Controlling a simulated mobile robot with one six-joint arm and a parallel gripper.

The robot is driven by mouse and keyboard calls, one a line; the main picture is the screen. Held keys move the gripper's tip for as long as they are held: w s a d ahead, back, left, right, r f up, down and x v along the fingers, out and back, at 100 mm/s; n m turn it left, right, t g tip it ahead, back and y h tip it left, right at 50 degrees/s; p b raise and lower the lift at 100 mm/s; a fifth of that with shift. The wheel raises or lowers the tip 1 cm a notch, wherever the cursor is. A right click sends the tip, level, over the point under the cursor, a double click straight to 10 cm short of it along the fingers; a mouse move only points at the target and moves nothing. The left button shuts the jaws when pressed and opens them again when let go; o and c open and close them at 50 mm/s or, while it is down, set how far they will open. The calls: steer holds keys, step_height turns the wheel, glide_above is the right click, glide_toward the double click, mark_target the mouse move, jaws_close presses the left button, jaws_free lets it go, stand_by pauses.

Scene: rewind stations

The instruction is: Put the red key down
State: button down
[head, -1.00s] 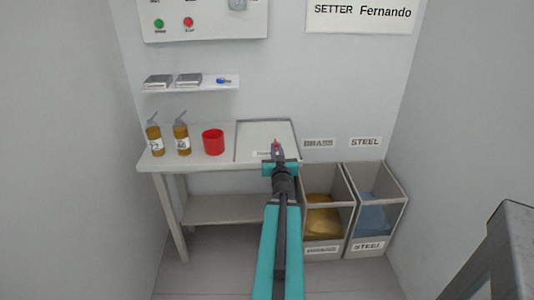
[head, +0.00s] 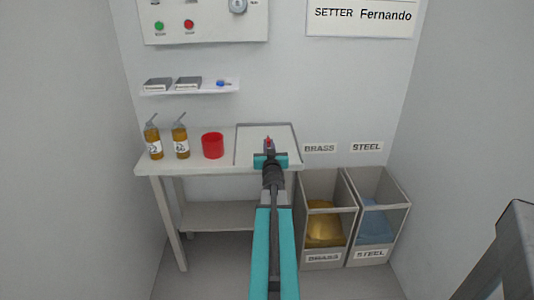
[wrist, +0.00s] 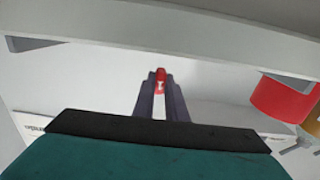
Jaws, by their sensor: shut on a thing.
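The red key (head: 267,139) is held at the tip of my gripper (head: 268,146). In the wrist view the key (wrist: 160,82) shows as a small red piece with a pale mark between the two dark fingers of my gripper (wrist: 161,77), which are closed on it. In the head view my gripper is over the framed light panel (head: 247,140) on the right part of the table (head: 215,170). My arm hides part of that panel. I cannot tell how high the key is above it.
A red cup (head: 212,146) and two amber bottles (head: 154,142) stand left of the panel. A shelf (head: 215,88) with small items hangs above. Brass (head: 323,228) and steel (head: 374,228) bins stand right of the table. Side walls are close.

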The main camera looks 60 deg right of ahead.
steer(key=shift+w+d+f, duration=0.1)
steer(key=shift+w+d, duration=0.15)
steer(key=shift+w, duration=0.15)
steer(key=shift+w+d+f+b, duration=0.15)
steer(key=shift+f+b, duration=0.6)
steer(key=shift+f, duration=0.95)
steer(key=shift+f, duration=0.2)
steer(key=c, duration=1.8)
jaws_free()
steer(key=shift+r, duration=0.25)
